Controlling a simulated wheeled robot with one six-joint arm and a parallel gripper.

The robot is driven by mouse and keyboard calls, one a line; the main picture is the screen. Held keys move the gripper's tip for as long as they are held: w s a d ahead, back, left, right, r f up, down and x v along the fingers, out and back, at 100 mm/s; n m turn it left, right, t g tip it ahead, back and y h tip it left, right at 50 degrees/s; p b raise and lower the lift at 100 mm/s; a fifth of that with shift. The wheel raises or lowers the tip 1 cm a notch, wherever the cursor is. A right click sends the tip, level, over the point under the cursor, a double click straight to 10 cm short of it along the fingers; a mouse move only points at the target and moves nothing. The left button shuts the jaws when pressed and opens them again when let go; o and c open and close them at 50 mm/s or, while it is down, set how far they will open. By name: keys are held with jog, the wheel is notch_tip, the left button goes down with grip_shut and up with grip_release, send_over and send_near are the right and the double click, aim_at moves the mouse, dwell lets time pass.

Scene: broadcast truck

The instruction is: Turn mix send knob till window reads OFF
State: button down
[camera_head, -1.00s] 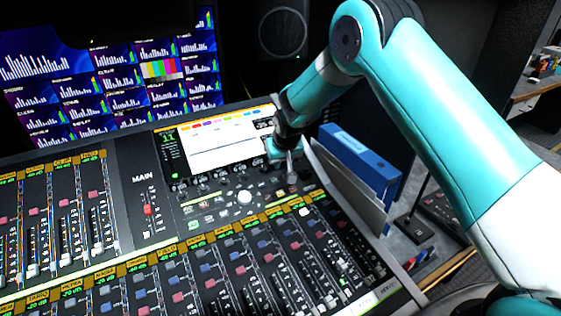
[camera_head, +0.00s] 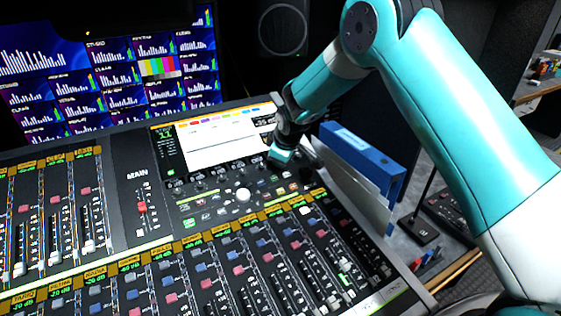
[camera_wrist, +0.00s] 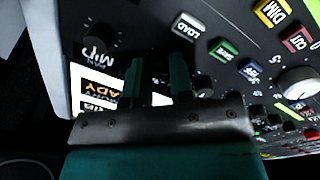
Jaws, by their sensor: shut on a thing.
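My gripper (camera_head: 282,155) reaches down to the upper right of the mixing console, beside the lit screen. In the wrist view its two green fingers (camera_wrist: 157,72) are closed in on a small dark control between them. That control is almost fully hidden, and its label cannot be read. A lit window (camera_wrist: 98,86) lies left of the fingers, partly covered by them. Part of a word ending in "ADY" shows there; I cannot read OFF. A separate black knob (camera_wrist: 100,39) with a partly legible "MI" label stands clear at the upper left.
A LOAD button (camera_wrist: 187,26), a green button (camera_wrist: 224,48) and a large pale knob (camera_wrist: 298,82) lie right of the fingers.

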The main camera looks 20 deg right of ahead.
jog(key=shift+n, duration=1)
jog(key=shift+b, duration=0.3)
jog(key=c, duration=1)
grip_release()
